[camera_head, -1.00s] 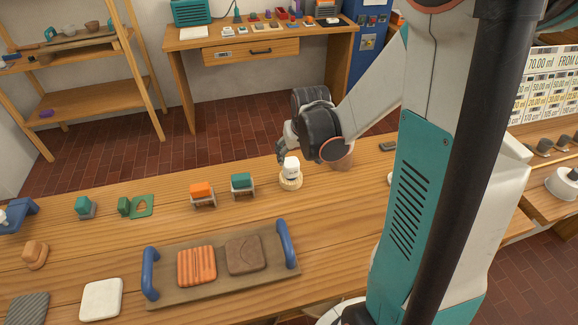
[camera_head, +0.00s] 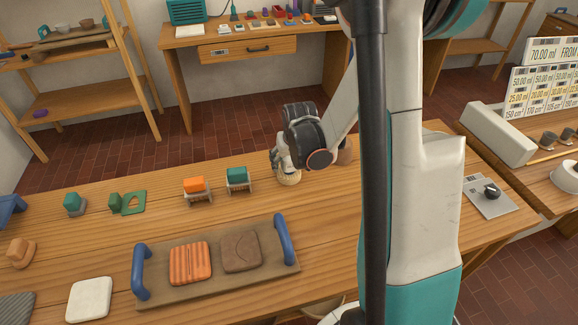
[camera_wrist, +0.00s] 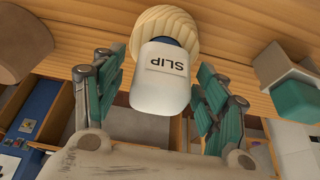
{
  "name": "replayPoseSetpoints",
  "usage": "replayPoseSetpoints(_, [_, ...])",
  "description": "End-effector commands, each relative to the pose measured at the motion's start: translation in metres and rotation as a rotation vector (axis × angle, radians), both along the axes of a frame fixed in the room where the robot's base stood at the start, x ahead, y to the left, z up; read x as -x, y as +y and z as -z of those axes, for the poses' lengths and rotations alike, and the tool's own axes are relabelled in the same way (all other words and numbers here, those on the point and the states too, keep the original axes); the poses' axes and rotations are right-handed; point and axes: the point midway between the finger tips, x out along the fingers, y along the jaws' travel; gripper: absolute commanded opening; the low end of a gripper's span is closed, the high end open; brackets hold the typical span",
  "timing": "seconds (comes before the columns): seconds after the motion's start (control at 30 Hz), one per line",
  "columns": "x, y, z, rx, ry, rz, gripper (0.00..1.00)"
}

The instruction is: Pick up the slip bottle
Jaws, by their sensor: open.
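The slip bottle (camera_wrist: 162,82) is white with a "SLIP" label and shows large in the wrist view, with a round pale wooden piece (camera_wrist: 164,23) at its far end. My gripper (camera_wrist: 163,100) is open, with one teal-padded finger on each side of the bottle and visible gaps between pads and bottle. In the head view my gripper (camera_head: 279,162) is at the back edge of the table, and the bottle (camera_head: 290,168) is mostly hidden by it; the wooden piece (camera_head: 289,179) shows below.
A teal block on a small stand (camera_head: 237,178) and an orange block on a stand (camera_head: 195,186) are left of the bottle. A tray with blue handles (camera_head: 190,292) holds two tiles in front.

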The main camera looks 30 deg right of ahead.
Motion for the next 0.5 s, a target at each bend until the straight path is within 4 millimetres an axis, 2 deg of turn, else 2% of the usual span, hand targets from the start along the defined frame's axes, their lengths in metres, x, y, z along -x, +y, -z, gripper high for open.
replayPoseSetpoints(0.17, [0.0002,0.0001,-0.0011,0.000,0.000,0.000,0.64])
replayPoseSetpoints(0.43, [0.0001,0.0000,-0.0011,0.000,0.000,0.000,0.03])
replayPoseSetpoints(0.5, [0.0002,0.0001,-0.0012,0.000,0.000,0.000,0.00])
